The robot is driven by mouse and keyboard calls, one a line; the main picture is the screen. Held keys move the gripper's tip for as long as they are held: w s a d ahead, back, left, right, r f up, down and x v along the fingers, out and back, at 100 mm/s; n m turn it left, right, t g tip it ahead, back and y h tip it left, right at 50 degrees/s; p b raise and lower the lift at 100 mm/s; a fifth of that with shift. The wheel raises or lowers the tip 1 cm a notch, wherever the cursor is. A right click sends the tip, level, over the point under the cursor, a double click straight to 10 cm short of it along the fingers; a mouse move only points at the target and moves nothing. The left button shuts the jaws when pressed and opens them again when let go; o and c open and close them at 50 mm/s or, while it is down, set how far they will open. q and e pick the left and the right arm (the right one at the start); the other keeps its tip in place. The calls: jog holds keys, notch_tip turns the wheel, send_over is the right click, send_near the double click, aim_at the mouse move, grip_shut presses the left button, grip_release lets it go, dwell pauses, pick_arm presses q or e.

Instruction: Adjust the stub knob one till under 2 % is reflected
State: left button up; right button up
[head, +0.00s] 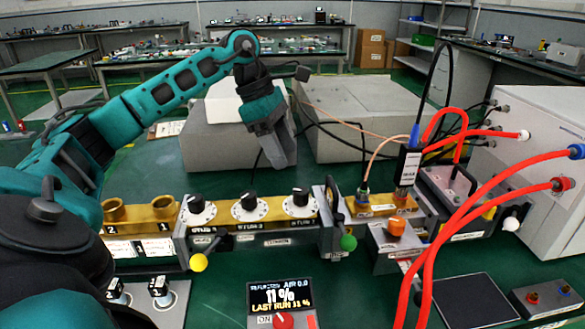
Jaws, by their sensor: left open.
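Three black stub knobs on white dials stand in a row on the brass waveguide: a left knob (196,204), a middle knob (248,200) and a right knob (300,197). The label under the middle one seems to read STUB 2; I cannot read the others surely. The display (281,295) at the bottom shows reflected 11 %, with a last-run line below. My left gripper (283,160) is open and empty, pointing down above and behind the row, between the middle and right knobs in the picture, apart from them. My right gripper is out of view.
Red hoses (445,225) arch across the right side from a white cabinet (535,170). A yellow ball handle (198,262) and a green one (348,242) stick out in front. An orange knob (396,226) stands right of the row. Grey boxes (350,110) stand behind.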

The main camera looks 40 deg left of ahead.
pick_arm(q)
jog(key=v, duration=0.2)
jog(key=shift+a+r, duration=0.1)
jog(key=shift+r, duration=0.15)
dwell(0.4)
